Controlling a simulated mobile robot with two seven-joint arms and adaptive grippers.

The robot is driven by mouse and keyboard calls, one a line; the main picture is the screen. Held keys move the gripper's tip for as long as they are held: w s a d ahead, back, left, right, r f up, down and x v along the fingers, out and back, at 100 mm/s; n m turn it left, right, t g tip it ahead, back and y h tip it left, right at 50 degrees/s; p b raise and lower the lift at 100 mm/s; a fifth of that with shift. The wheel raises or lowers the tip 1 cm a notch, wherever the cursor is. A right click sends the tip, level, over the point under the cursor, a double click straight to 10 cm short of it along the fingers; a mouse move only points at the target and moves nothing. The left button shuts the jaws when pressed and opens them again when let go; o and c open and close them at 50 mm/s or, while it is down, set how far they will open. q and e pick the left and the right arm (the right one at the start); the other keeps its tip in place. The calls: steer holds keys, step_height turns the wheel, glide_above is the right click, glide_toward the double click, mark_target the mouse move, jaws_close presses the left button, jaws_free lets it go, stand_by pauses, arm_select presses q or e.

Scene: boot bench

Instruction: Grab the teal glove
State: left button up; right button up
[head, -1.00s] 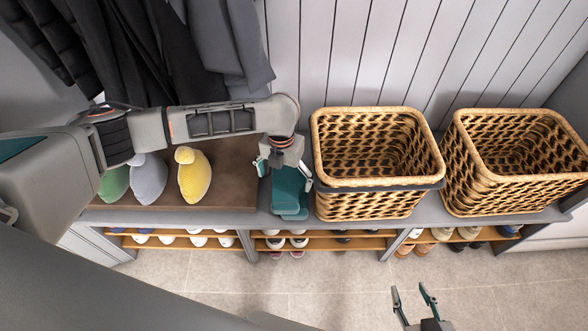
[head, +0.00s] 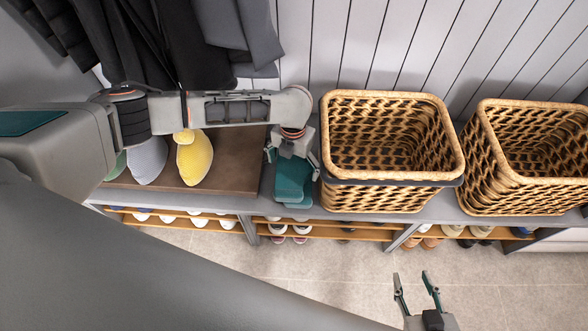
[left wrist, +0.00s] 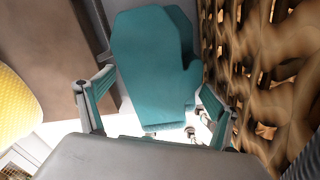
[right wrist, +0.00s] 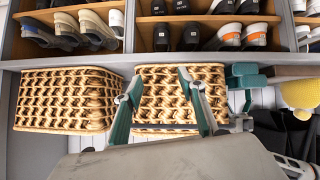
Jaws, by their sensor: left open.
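The teal glove (head: 292,180) lies on the bench between the brown board and the left basket. It also shows in the left wrist view (left wrist: 150,60), lying between the open fingers. My left gripper (head: 292,160) is above the glove, open, with one finger on each side of it; whether it touches the glove I cannot tell. A second teal layer shows under or behind the glove. My right gripper (head: 418,285) is open and empty, out in front of the bench over the floor. It also shows in the right wrist view (right wrist: 170,95).
A wicker basket (head: 390,95) stands close to the right of the glove, with another wicker basket (head: 485,190) beyond it. Yellow (head: 195,160) and grey (head: 148,160) knitted items rest on the brown board (head: 235,165) at left. Coats hang behind; shoes fill the shelves below.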

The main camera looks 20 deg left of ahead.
arm_select(q)
steer(key=shift+f, duration=0.4)
steer(key=shift+r, duration=0.2)
steer(key=c, duration=0.9)
steer(key=shift+o, duration=0.2)
